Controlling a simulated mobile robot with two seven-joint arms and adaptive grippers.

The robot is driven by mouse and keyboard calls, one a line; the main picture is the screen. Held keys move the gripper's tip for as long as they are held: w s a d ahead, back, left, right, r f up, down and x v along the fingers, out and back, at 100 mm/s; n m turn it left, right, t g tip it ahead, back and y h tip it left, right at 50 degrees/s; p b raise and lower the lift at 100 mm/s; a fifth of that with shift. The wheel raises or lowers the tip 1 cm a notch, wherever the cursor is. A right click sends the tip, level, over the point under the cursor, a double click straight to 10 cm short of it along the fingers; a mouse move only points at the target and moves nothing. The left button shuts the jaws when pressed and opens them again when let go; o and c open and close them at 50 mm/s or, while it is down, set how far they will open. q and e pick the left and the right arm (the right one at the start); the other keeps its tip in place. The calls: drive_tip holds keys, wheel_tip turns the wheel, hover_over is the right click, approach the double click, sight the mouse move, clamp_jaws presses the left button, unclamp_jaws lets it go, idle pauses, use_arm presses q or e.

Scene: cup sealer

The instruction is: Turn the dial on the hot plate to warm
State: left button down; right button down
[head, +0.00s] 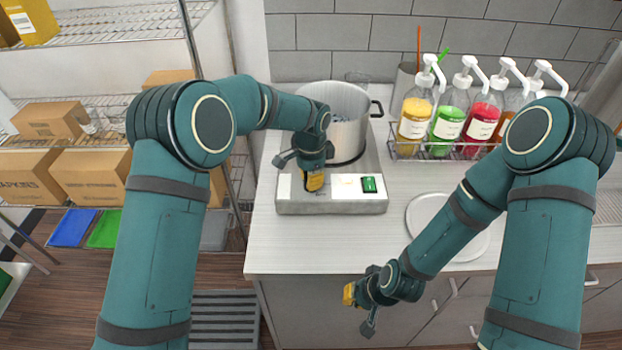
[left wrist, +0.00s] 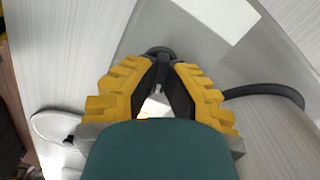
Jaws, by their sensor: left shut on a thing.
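The hot plate (head: 290,207) is a low silver box on the counter, with white label patches and a green switch (head: 369,185) on its front. My left gripper (head: 314,183) is at the front of the hot plate, left of the switch. In the left wrist view, the yellow and black fingers of my left gripper (left wrist: 161,85) close around the dark dial (left wrist: 158,50). The dial is hidden behind the gripper in the head view, and its setting cannot be read. My right gripper (head: 349,294) hangs in front of the counter, away from the hot plate; its fingers are too small to judge.
A large metal pot (head: 347,135) stands on the hot plate, right behind my left gripper. Pump bottles stand in a wire rack (head: 407,152) at the back right. A white round plate (head: 425,208) lies on the counter. Shelves with cardboard boxes (head: 92,178) are at left.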

use_arm(q)
drive_tip(key=shift+f, duration=0.1)
idle(0.4)
drive_tip(key=c, duration=1)
unclamp_jaws()
drive_tip(key=shift+c, duration=0.2)
wheel_tip(320, 180, up, 12)
drive_tip(key=shift+s, duration=0.1)
